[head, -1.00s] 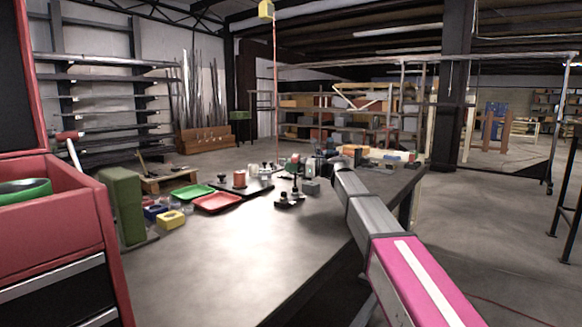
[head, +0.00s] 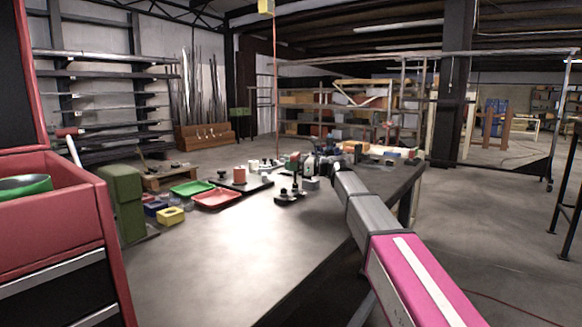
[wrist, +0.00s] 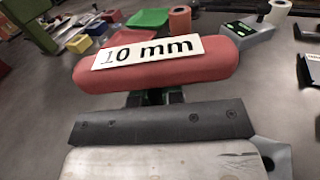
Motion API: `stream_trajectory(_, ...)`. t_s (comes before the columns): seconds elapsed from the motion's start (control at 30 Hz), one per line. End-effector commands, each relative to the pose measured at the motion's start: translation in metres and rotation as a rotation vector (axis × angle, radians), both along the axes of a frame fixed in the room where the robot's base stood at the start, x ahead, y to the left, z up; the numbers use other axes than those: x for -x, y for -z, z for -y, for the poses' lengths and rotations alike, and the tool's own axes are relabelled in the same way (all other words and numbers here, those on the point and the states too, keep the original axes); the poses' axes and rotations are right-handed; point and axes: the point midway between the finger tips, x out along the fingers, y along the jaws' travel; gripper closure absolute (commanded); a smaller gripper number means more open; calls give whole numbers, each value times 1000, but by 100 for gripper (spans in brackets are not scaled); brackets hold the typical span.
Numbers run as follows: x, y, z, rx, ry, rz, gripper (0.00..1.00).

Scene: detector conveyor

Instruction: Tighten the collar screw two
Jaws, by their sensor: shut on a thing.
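A red, rounded handle (wrist: 215,62) with a white "10 mm" label spans the upper middle of the wrist view. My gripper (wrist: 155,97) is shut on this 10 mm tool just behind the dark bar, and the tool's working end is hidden. In the head view my gripper (head: 312,168) is small and dark at the arm's end, over the far part of the bench. A small black fixture (head: 290,197) with upright parts stands on the bench just left of it. I cannot make out collar screw two in either view.
A red tray (head: 217,199), a green tray (head: 190,188) and a yellow bin (head: 170,215) lie left on the bench. A green block (head: 122,200) and red tool chest (head: 50,225) stand nearer. A grey device (wrist: 248,40) shows in the wrist view. The near bench is clear.

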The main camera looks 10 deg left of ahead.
Motion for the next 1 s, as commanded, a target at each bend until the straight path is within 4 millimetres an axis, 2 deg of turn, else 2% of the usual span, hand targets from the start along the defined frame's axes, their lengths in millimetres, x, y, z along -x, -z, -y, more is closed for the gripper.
stream_trajectory(0.43, 0, 0, 0, 0, 71, 0, 100)
stream_trajectory(0.7, -3, 0, 1, 0, 210, 1, 100)
stream_trajectory(1.0, -3, 0, 1, 0, 226, 0, 100)
